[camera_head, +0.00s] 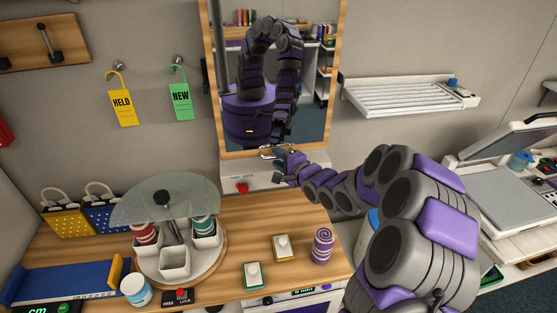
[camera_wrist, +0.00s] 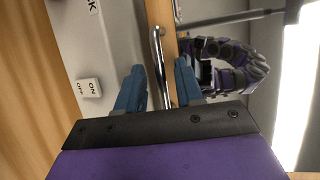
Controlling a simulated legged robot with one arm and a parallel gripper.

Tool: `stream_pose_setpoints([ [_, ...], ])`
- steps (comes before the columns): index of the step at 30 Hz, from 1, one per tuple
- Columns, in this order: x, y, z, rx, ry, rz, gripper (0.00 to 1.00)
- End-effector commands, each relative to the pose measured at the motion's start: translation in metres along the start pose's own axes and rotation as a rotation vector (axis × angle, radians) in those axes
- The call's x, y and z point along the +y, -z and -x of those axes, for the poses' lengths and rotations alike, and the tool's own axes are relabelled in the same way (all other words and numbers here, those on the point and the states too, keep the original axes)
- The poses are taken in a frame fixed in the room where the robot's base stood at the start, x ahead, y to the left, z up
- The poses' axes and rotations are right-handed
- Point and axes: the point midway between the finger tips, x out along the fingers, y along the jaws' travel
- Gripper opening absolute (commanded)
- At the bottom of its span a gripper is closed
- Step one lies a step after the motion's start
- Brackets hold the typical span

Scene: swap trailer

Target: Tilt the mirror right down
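The mirror (camera_head: 312,112) has a wooden frame and stands against the back wall, reflecting my arm. A thin metal bar handle (camera_wrist: 158,50) runs along its lower frame in the wrist view. My gripper (camera_head: 282,155) is at the mirror's bottom edge in the head view. In the wrist view the two blue fingers of my gripper (camera_wrist: 160,72) stand on either side of the bar, with gaps visible between them and it. The gripper looks open around the bar. The mirror's reflection fills the right of the wrist view.
A white base with a red knob (camera_head: 242,188) sits below the mirror; an ON/OFF switch (camera_wrist: 88,88) shows in the wrist view. A glass-topped carousel (camera_head: 165,198) stands left on the wooden counter. A purple roll (camera_head: 322,245) stands near the front. A white rack (camera_head: 410,95) is right.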

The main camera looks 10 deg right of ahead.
Motion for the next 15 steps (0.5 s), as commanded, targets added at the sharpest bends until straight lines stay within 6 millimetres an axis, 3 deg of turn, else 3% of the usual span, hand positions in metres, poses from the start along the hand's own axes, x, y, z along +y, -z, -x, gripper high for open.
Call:
stream_pose_setpoints([
  [6, 0.0004, -0.0022, -0.0010, 0.001, -0.002, 0.002, 0.35],
  [15, 0.0007, -0.0057, -0.0024, 0.001, -0.004, 0.004, 0.06],
])
